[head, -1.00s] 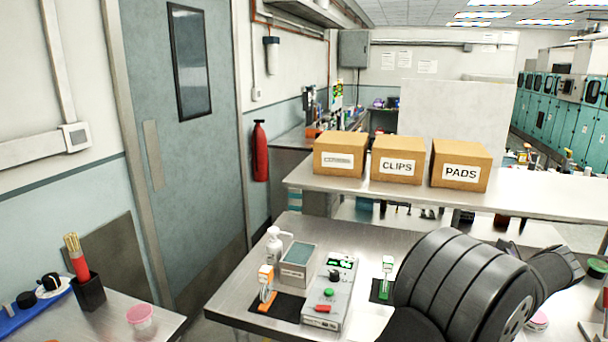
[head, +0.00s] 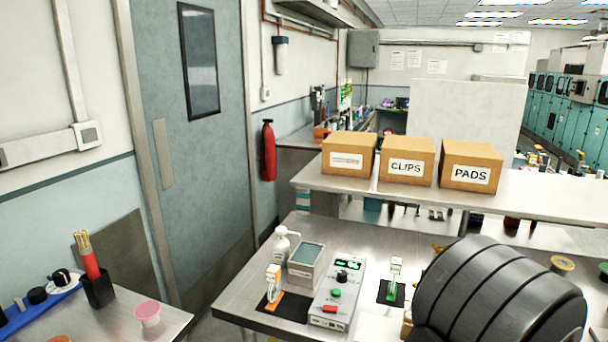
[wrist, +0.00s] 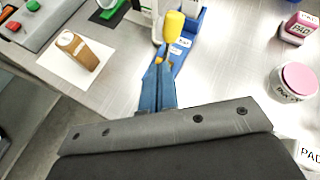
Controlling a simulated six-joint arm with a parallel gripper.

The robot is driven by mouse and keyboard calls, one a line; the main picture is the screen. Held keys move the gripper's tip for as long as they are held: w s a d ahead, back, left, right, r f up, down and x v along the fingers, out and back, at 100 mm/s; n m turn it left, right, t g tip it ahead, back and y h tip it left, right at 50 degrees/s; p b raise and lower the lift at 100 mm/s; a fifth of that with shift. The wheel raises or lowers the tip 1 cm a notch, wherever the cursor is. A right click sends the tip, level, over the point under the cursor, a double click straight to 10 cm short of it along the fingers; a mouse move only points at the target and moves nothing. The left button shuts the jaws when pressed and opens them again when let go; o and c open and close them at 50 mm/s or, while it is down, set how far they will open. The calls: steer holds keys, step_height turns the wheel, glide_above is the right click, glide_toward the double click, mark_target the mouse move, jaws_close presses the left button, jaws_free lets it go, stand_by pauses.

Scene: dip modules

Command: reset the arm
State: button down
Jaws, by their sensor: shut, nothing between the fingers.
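In the wrist view my gripper (wrist: 160,62) shows as two narrow blue fingers, brought together with nothing between them. It points over the metal bench (wrist: 225,88), close to a blue holder (wrist: 187,52) and a yellow-ended item (wrist: 173,26); I cannot tell whether the fingertips touch either. In the head view my dark, ribbed arm fills the lower right, and the gripper itself is hidden there.
A brown block (wrist: 78,48) stands on a white square, left of the fingers. A pink-lidded tub (wrist: 297,82) and a pink box (wrist: 300,28) are at right. A grey control box (head: 338,295) and labelled cartons (head: 407,161) are in the head view.

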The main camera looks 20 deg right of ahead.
steer(key=shift+s+a+f+t, duration=0.2)
steer(key=shift+a+f+t, duration=0.05)
steer(key=shift+f+t, duration=0.15)
steer(key=shift+s+f+h, duration=0.1)
steer(key=shift+s+h, duration=0.2)
steer(key=shift+s+a+f, duration=0.1)
steer(key=shift+s+f, duration=0.15)
steer(key=shift+s, duration=0.4)
steer(key=shift+s+a+f, duration=0.1)
steer(key=shift+s+f, duration=0.1)
steer(key=shift+s, duration=0.45)
